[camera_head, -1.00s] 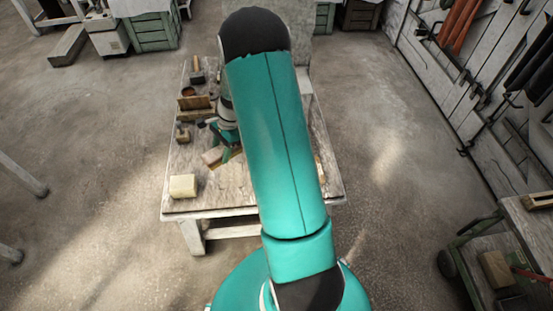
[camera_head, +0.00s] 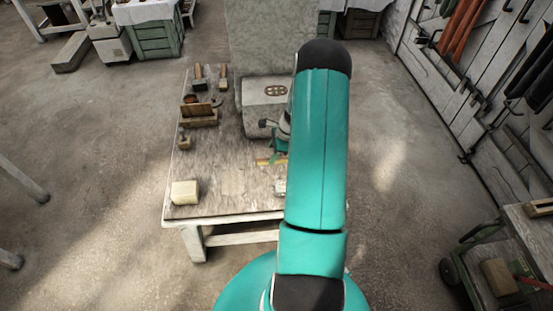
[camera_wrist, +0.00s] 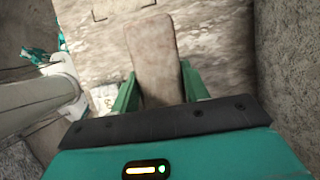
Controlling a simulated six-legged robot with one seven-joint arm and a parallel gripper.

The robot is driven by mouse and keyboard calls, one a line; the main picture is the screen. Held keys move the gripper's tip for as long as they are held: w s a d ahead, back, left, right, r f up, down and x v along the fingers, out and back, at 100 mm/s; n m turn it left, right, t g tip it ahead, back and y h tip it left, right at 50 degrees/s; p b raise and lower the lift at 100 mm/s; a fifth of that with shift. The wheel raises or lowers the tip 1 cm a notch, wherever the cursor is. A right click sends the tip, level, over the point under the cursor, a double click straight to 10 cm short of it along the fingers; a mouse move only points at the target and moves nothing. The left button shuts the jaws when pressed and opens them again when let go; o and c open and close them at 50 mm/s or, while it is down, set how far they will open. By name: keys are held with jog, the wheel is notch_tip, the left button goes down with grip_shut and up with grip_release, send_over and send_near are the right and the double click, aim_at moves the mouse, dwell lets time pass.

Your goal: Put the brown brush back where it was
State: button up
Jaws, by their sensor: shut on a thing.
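The brown brush (camera_wrist: 152,50) shows in the wrist view as a long, round-ended, brownish block. It sits between the two green fingers of my gripper (camera_wrist: 160,88), which is shut on it. The brush stretches forward past the fingertips over the worn tabletop; I cannot tell whether it touches the top. A dark angular outline (camera_wrist: 125,10) lies on the surface ahead of it.
A pale block (camera_head: 184,192) stands at the table's front left. A wooden holder (camera_head: 199,115), a small tool (camera_head: 184,142) and mallets (camera_head: 199,77) line the left side. The left middle of the table is clear.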

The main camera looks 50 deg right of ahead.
jog(key=shift+s+d+f, duration=0.1)
jog(key=shift+d+f, duration=0.75)
jog(key=shift+f, duration=0.25)
jog(key=shift+d+f, duration=0.1)
jog(key=shift+f, duration=1.5)
jog(key=shift+f, duration=0.15)
jog(key=o, duration=0.9)
